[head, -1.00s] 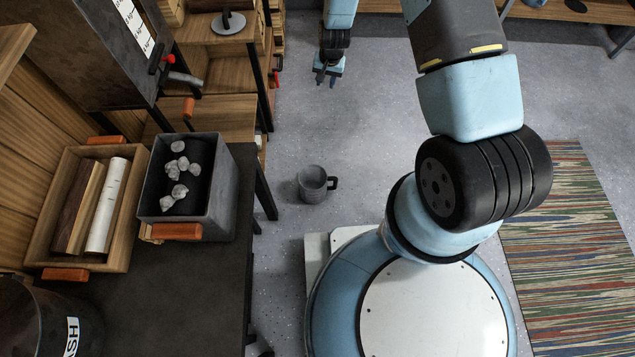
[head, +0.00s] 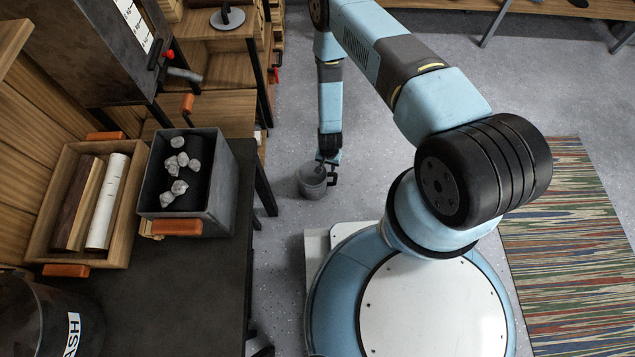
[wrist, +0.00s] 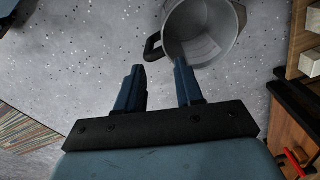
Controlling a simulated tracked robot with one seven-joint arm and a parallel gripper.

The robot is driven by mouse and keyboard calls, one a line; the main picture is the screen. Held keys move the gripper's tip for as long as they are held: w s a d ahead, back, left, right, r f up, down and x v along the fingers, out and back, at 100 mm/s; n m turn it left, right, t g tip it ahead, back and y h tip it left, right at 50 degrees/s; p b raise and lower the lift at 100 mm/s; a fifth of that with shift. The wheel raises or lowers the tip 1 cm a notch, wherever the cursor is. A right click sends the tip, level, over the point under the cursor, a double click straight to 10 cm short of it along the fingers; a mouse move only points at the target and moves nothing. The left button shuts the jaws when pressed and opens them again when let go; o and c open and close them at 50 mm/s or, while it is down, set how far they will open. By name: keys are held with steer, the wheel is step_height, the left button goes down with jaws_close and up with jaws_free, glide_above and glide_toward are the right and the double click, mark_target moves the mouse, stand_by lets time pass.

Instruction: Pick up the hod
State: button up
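The hod appears to be the small grey round bucket (head: 311,186) with a dark side handle, upright on the floor to the right of the dark bench. In the wrist view the bucket (wrist: 203,24) is at the top, with its mouth toward the camera and nothing seen inside but a pale patch. Its black handle (wrist: 152,47) points left. My gripper (head: 328,160) is just above the bucket's handle side. In the wrist view its fingers (wrist: 157,68) are apart and empty; the handle is just beyond the tips, lined up with the gap. I see no contact.
Wooden shelving (head: 225,115) stands behind. A striped rug (head: 575,250) lies right.

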step_height(320, 180, down, 14)
steer(key=shift+w+a, duration=0.25)
steer(key=shift+a, duration=0.1)
stand_by(0.5)
steer(key=shift+c, duration=0.2)
jaws_close()
stand_by(1.2)
